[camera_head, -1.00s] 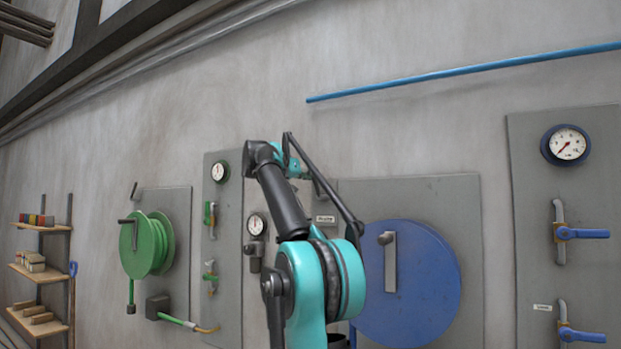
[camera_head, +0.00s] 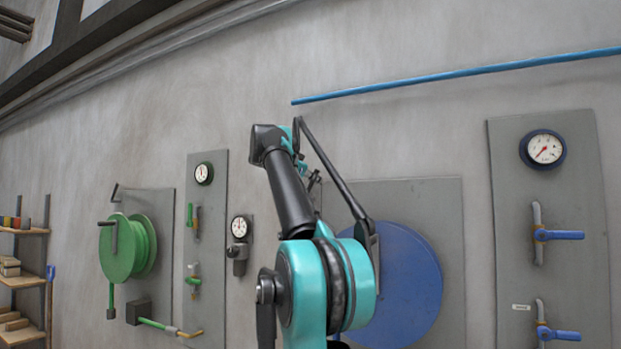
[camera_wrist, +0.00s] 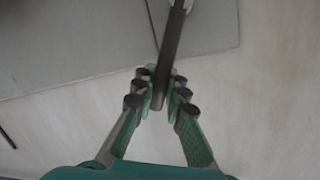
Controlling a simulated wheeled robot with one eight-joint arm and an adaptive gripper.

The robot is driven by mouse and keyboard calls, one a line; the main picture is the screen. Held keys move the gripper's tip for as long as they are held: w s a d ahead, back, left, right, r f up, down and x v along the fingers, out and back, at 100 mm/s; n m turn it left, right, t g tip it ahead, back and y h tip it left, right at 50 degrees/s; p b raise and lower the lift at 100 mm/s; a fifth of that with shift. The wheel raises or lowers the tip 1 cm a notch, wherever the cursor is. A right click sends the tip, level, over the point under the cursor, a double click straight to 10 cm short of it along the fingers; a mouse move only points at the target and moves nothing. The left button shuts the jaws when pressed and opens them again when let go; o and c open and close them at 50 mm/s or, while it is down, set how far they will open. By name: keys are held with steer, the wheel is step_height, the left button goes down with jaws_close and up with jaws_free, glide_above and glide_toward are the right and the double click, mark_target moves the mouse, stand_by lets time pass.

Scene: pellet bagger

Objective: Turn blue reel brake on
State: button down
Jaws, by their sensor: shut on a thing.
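The blue reel (camera_head: 408,285) is mounted on a grey wall panel (camera_head: 450,205) right of my arm in the head view. My arm hides the reel's left part. A small dark lever-like part (camera_head: 314,181) shows near the panel's upper left corner, partly behind my arm; I take it for the brake lever. In the wrist view, my gripper (camera_wrist: 160,88) is shut on a dark bar (camera_wrist: 172,40), which runs from the top edge down between the fingers. The fingertips are largely hidden by my arm in the head view.
A green reel (camera_head: 125,250) with its own lever hangs on the left. A panel with a gauge (camera_head: 542,149) and blue-handled valves (camera_head: 560,235) stands on the right. Shelves (camera_head: 22,285) are at far left. A blue pipe (camera_head: 450,75) runs above.

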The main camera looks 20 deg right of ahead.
steer(key=shift+s+d+f+m, duration=0.15)
steer(key=shift+s+m, duration=0.05)
steer(key=shift+m, duration=0.1)
stand_by(0.4)
steer(key=c, duration=1.5)
jaws_free()
steer(key=shift+c, duration=0.2)
steer(key=v, duration=1.2)
